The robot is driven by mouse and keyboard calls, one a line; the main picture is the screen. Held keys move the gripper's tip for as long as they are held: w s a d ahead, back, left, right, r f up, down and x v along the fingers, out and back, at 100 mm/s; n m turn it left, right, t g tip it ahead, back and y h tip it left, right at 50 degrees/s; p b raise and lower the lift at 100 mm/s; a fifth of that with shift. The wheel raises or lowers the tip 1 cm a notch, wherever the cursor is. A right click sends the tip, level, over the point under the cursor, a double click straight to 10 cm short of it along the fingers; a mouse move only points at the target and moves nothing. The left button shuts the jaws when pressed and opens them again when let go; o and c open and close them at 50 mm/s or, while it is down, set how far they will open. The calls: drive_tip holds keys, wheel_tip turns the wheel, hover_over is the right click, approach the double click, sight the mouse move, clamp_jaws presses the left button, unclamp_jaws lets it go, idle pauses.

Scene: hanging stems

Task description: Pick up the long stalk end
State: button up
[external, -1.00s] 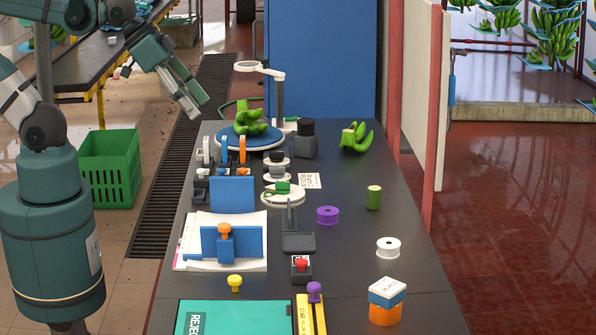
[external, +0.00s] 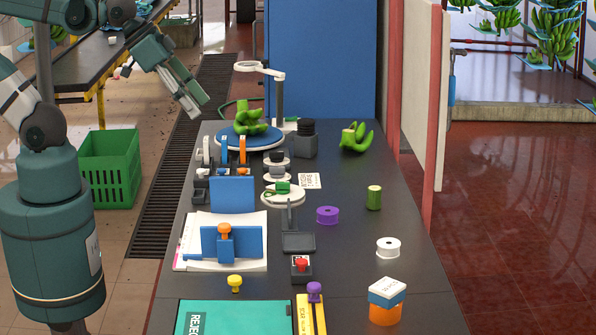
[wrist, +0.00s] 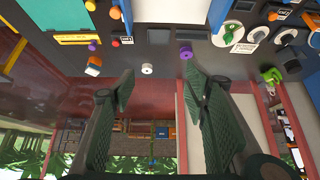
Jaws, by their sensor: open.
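A short green stalk piece with a pale cut top (external: 374,197) stands upright on the right side of the dark bench. I cannot make it out in the wrist view, where a finger may hide it. My gripper (external: 193,104) hangs left of the bench's far end, well away from the stalk. In the wrist view my gripper (wrist: 160,86) is open, with its two fingers wide apart and nothing between them.
Near the stalk are a purple spool (external: 327,215), a white spool (external: 388,247) and green bananas (external: 356,138). A magnifier lamp (external: 279,95) rises at the back. Blue holders (external: 232,194) crowd the left side. The bench right of the stalk is clear.

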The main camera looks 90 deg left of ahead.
drive_tip(key=w, duration=0.1)
drive_tip(key=n+g+h, duration=0.1)
drive_tip(key=n+g, duration=0.5)
drive_tip(key=n, duration=1.6)
hover_over(374, 187)
drive_tip(key=f, duration=2.5)
drive_tip(key=shift+s+d+f+b, duration=0.15)
drive_tip(key=shift+s+f+b, duration=0.2)
drive_tip(key=shift+b, duration=0.05)
drive_tip(key=shift+w+a+f+n, duration=0.2)
drive_tip(key=shift+a+f+n, duration=0.1)
drive_tip(key=shift+f, duration=0.35)
drive_tip(key=shift+d+f, duration=0.2)
drive_tip(key=shift+f, duration=1.1)
drive_tip(key=shift+f, duration=0.1)
